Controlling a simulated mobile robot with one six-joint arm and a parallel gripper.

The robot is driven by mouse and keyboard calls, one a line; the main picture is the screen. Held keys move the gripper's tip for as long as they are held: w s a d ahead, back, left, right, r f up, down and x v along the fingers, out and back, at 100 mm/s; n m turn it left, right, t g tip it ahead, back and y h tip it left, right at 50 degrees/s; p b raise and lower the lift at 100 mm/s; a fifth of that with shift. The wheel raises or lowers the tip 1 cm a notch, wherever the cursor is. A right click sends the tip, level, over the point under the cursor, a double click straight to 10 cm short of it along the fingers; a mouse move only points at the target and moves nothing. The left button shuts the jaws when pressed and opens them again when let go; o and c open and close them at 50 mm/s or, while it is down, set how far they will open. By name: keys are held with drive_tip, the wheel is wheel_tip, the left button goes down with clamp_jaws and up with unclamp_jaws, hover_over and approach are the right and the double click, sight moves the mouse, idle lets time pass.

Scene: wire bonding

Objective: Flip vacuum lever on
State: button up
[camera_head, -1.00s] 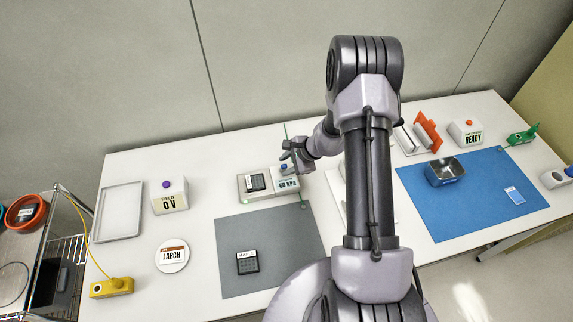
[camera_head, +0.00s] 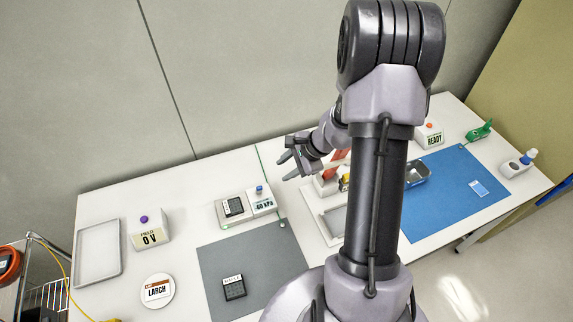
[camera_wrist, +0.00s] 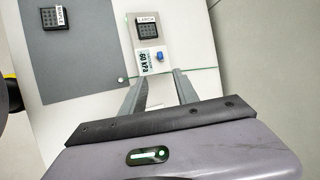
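The vacuum station (camera_head: 229,221) is a pale block with a dark chip tray (camera_head: 233,206) and a display (camera_head: 264,204) that appears to read 60 kPa. Its blue lever (camera_head: 259,189) stands up behind the display. In the wrist view the lever (camera_wrist: 160,56) is beside the display (camera_wrist: 147,58), just beyond my fingertips. My gripper (camera_head: 285,165) is up and to the right of the station, apart from the lever. In the wrist view my gripper (camera_wrist: 157,80) has its two fingers spread with nothing between them.
A grey mat (camera_head: 265,252) with a dark tray labelled MAPLE (camera_head: 234,288) lies in front. A FIELD 0 V box (camera_head: 150,232), a LARCH disc (camera_head: 157,290) and an empty tray (camera_head: 98,252) are left. A blue mat (camera_head: 445,205) is right.

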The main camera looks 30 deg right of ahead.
drive_tip(key=shift+o, duration=0.2)
drive_tip(key=shift+o, duration=0.4)
drive_tip(key=shift+w+a+r+n, duration=0.15)
drive_tip(key=shift+a+r+n, duration=0.1)
drive_tip(key=shift+n, duration=0.15)
wheel_tip(320, 180, up, 2)
drive_tip(key=n+g+h+p, duration=0.4)
drive_tip(key=n+g+p, duration=0.15)
drive_tip(key=n, duration=1.05)
hover_over(259, 187)
wheel_tip(259, 187, down, 17)
drive_tip(key=shift+f+b, duration=0.1)
drive_tip(key=shift+b, duration=0.35)
drive_tip(key=shift+t, duration=0.25)
clamp_jaws()
